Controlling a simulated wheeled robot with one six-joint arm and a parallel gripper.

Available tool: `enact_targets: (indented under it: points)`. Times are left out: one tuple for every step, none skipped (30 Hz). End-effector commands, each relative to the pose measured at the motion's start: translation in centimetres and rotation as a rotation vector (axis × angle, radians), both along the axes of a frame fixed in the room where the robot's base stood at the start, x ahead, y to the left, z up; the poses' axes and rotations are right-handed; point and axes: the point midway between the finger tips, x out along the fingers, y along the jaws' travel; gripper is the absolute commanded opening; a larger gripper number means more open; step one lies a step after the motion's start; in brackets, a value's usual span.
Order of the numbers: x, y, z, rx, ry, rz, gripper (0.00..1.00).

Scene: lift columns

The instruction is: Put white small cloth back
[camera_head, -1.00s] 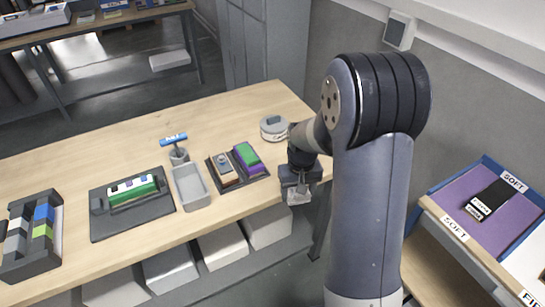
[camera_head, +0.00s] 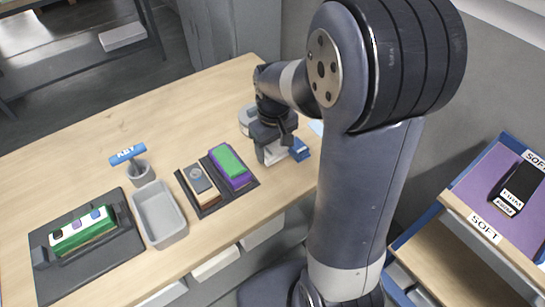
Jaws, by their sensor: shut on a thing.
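My gripper (camera_head: 272,148) is at the right end of the wooden table, pointing down just above or at its top. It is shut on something. A small blue piece with a pale edge (camera_head: 300,149) shows at its right side, and this seems to be what it holds. A pale bluish-white patch (camera_head: 316,127) lies on the table behind, partly hidden by my arm. It may be a cloth; I cannot tell. No clearly recognisable white small cloth shows.
A purple-and-green block and a brown-and-grey block sit on a black tray (camera_head: 212,208). A round grey device (camera_head: 246,121) is beside my gripper. A "SOFT" tray (camera_head: 480,187) stands right.

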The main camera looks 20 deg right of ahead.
Motion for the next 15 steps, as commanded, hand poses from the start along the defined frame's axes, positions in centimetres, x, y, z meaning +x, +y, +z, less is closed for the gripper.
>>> enact_targets:
  points:
    - [0.0,0.0,-0.5,0.000,0.002,0.000,0.45]
    - [0.0,0.0,-0.8,0.000,0.001,0.000,0.45]
    - [0.0,0.0,-1.1,0.000,0.001,0.000,0.45]
    - [0.0,0.0,-1.4,0.000,0.002,0.000,0.45]
    - [0.0,0.0,-1.8,0.000,0.003,-0.001,0.45]
    - [-0.1,0.0,-2.4,0.000,0.003,-0.001,0.45]
    - [0.0,0.0,-2.9,0.000,0.004,-0.001,0.45]
    - [0.0,0.0,-3.3,0.000,0.003,-0.001,0.45]
    - [0.0,0.0,-3.9,0.000,0.003,-0.001,0.45]
    - [0.0,0.0,-4.2,0.000,0.002,-0.001,0.45]
    - [0.0,0.0,-4.5,0.000,0.002,-0.001,0.45]
    - [0.0,0.0,-4.7,0.000,0.001,-0.001,0.45]
    - [0.0,0.0,-4.7,0.000,0.000,-0.001,0.45]
    - [0.0,0.0,-4.8,0.000,-0.001,-0.001,0.45]
    - [0.0,0.0,-4.8,0.000,-0.002,-0.001,0.45]
